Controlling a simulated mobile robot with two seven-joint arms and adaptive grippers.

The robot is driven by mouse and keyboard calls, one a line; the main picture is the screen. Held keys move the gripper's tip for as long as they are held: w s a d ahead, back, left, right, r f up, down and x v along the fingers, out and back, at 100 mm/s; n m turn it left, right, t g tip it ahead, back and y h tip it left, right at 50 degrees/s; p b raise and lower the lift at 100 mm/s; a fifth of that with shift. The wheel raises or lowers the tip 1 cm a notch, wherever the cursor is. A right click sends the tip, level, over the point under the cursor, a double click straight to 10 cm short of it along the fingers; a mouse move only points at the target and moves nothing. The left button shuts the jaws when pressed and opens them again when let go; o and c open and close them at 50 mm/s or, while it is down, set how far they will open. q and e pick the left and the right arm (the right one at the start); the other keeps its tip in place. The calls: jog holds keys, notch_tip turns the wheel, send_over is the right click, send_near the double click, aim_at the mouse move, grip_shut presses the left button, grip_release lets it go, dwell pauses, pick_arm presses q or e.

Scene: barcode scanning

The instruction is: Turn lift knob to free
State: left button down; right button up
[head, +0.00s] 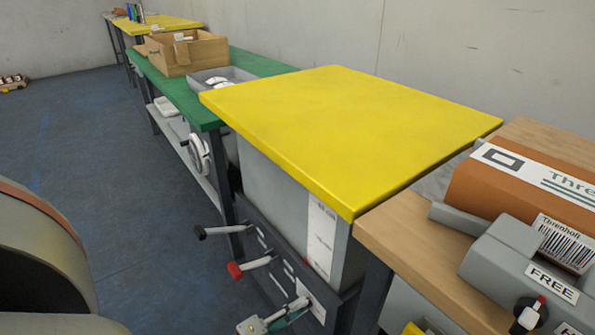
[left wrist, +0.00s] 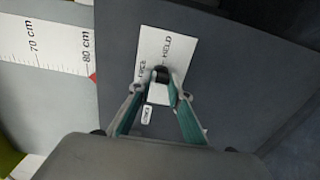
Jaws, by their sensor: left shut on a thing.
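The lift knob (left wrist: 160,74) is small and dark and sits on a white label plate in the left wrist view. The plate reads FREE on its left side and HELD on its right side. My left gripper (left wrist: 157,84) has its two green-sided fingers closed around the knob. Which word the knob points to is hard to tell. In the head view my left gripper (head: 296,311) is at the bottom, against the white plate (head: 310,300) on the dark rail below the yellow table. The knob itself is hidden there. My right gripper is not in view.
Black (head: 200,232) and red-tipped (head: 235,270) levers stick out beside the plate. A scale (left wrist: 45,45) has a red pointer near 80 cm. The yellow tabletop (head: 350,120) is clear. An orange box (head: 500,190) and a grey fixture (head: 500,262) labelled FREE stand at right.

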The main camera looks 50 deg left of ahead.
pick_arm(q)
jog(key=shift+w+r, duration=0.15)
jog(key=c, duration=1.9)
grip_release()
jog(key=s, duration=0.8)
jog(key=s+a, duration=0.1)
jog(key=s, duration=0.3)
jog(key=shift+d, duration=0.15)
